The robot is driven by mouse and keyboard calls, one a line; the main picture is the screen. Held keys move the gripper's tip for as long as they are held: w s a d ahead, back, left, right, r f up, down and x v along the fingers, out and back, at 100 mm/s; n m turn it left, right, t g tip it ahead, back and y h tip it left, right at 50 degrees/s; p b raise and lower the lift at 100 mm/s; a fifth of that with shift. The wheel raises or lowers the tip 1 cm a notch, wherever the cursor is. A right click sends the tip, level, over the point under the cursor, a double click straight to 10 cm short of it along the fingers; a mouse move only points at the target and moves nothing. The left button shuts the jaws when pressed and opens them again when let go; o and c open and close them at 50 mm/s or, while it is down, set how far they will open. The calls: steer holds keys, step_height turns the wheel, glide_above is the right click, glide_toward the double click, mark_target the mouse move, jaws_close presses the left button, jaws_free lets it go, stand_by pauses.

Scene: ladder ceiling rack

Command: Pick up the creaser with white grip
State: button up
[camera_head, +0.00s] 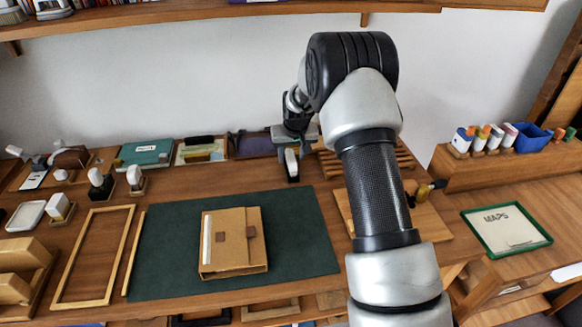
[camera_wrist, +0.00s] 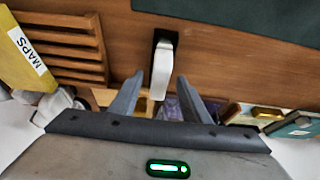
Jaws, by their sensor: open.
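The creaser with white grip (camera_wrist: 162,68) stands on the table, its white grip toward me and a black base beyond it. In the wrist view it shows just past and between the fingertips of my gripper (camera_wrist: 159,80), which is open and empty. In the head view the white-gripped tool (camera_head: 291,163) stands behind the green mat, directly below my gripper (camera_head: 296,133). The fingers are hard to make out there. I cannot tell any contact between the fingers and the grip.
A slatted wooden rack (camera_wrist: 62,45) is beside the tool. The green mat (camera_head: 165,240) holds a brown folder (camera_head: 233,243). Several other white-topped tools stand at left, such as one on a small base (camera_head: 135,178). A teal box (camera_head: 146,153) lies near the wall.

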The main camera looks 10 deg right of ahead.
steer(key=shift+w+f, duration=0.2)
steer(key=shift+f, duration=0.25)
jaws_close()
steer(key=shift+r, duration=0.1)
